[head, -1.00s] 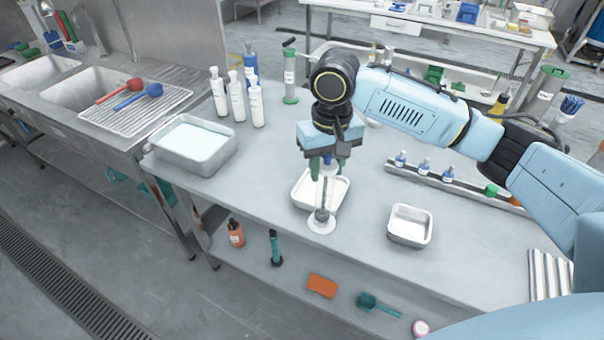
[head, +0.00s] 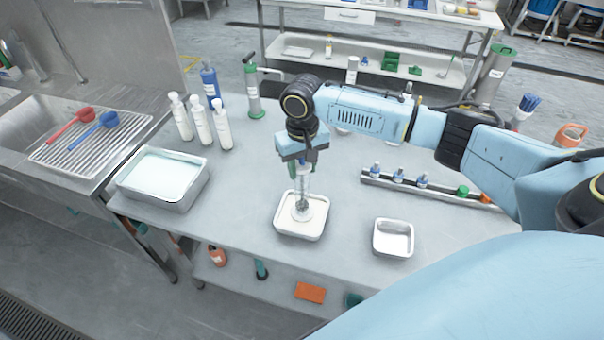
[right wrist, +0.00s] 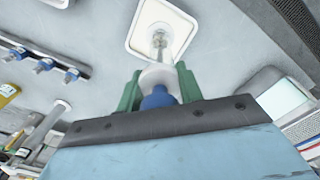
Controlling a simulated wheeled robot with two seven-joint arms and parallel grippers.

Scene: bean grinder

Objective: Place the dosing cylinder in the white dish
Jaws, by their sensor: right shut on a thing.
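The dosing cylinder (head: 303,190) is a clear, slim cylinder with a round base, held upright below my right gripper (head: 302,163). The right gripper is shut on its top; in the right wrist view the green fingers (right wrist: 155,88) close around a white collar and blue cap. The white dish (head: 289,226) is a rounded square on the table. The cylinder's base appears over or inside the dish; whether it touches the dish floor I cannot tell. The dish also shows in the right wrist view (right wrist: 187,20), around the cylinder's far end. My left gripper is not in view.
A smaller white dish (head: 393,240) stands to the right. A rack with small bottles (head: 420,188) lies behind it. A grey tub (head: 163,180) and several white bottles (head: 202,122) are at the left. Table between tub and dish is clear.

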